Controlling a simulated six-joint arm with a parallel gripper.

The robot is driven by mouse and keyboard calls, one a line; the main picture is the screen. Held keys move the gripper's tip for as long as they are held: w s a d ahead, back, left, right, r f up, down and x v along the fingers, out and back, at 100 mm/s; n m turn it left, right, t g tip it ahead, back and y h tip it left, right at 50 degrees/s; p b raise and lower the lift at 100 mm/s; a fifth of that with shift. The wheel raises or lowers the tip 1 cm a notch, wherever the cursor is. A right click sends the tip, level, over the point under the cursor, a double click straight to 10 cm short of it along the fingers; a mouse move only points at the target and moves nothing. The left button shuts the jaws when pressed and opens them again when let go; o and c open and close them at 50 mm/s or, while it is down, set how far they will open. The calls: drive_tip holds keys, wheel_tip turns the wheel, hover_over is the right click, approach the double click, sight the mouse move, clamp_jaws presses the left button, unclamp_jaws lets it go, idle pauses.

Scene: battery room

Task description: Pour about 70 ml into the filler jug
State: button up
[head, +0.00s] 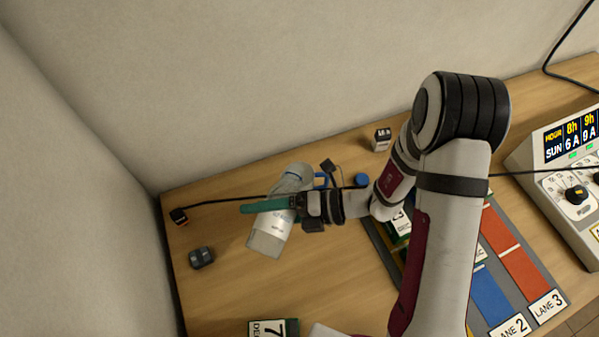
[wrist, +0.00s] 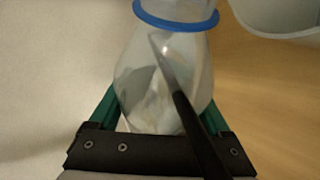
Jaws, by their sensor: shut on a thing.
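My gripper (head: 268,207) has green fingers and is shut on a clear bottle (head: 268,236). In the head view the bottle leans, with small print on its side. In the wrist view my gripper (wrist: 160,114) has a finger on each side of the bottle (wrist: 160,75), which narrows to a neck with a blue ring. A pale, rounded rim, perhaps of the filler jug (wrist: 280,18), is cut off at the upper right, apart from the bottle's neck. I cannot tell the liquid level or whether anything is flowing.
A blue cap (head: 361,180) and a small box (head: 381,138) are at the back of the table. A dark block (head: 201,257) lies at the left, and a numbered box (head: 273,328) is in front. Coloured lanes (head: 490,297) and a control panel (head: 570,185) are at the right. Wall stands close behind.

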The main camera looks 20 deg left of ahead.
drive_tip(key=shift+m, duration=0.3)
drive_tip(key=shift+s, duration=0.25)
idle(0.6)
drive_tip(key=shift+r+m+g, duration=0.25)
drive_tip(key=shift+m+g, duration=0.15)
drive_tip(key=shift+g, duration=0.1)
idle(1.3)
drive_tip(key=f+n+t, duration=0.2)
drive_tip(key=f+n, duration=0.1)
drive_tip(key=shift+s, duration=0.3)
drive_tip(key=shift+w+f+n+t, duration=0.3)
drive_tip(key=shift+f+n+t, duration=0.15)
drive_tip(key=shift+n+t, duration=0.05)
drive_tip(key=shift+w+h, duration=0.15)
drive_tip(key=shift+h, duration=0.15)
idle(0.7)
